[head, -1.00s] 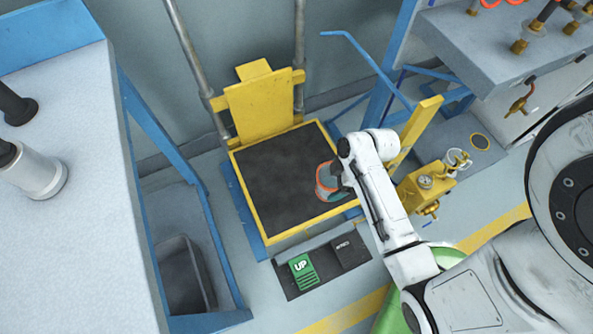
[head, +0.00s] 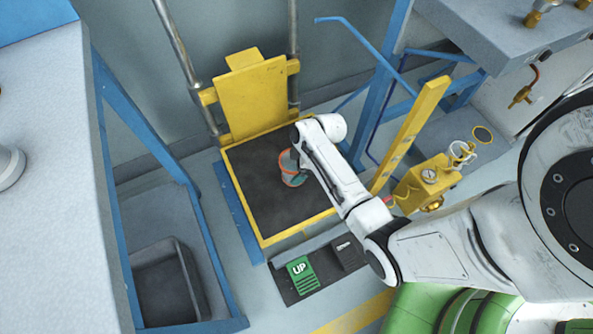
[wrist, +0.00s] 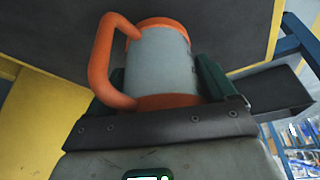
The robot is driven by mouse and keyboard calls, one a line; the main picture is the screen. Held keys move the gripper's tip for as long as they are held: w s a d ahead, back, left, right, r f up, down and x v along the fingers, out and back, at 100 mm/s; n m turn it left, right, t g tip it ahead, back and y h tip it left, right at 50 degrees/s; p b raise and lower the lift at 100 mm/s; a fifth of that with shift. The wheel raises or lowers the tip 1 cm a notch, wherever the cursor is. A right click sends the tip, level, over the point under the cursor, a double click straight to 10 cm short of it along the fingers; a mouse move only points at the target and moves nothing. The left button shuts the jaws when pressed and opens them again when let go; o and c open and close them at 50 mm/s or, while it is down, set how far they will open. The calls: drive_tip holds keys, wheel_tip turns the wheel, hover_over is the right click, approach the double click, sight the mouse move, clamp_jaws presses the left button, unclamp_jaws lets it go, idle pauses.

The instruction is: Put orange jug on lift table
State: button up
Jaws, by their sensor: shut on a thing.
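The orange jug (head: 290,170) has a grey body with orange rims and an orange handle. In the head view it is over the dark top of the lift table (head: 255,190), right of its middle. My gripper (head: 299,162) is shut on the jug; my arm partly hides both. In the wrist view the jug (wrist: 160,65) sits between the two dark fingers of my gripper (wrist: 164,82), its handle to the left. The lift table (wrist: 225,25) is the dark surface behind it. I cannot tell whether the jug touches the table top.
The lift table has a yellow back plate (head: 253,103). A pedal box with a green UP pedal (head: 302,275) lies in front of it. A yellow post (head: 410,135) and a yellow valve unit (head: 424,182) stand to the right. A grey bench (head: 45,190) is at the left.

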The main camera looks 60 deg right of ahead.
wheel_tip(320, 180, down, 2)
drive_tip(key=shift+f, duration=0.1)
drive_tip(key=o, duration=1)
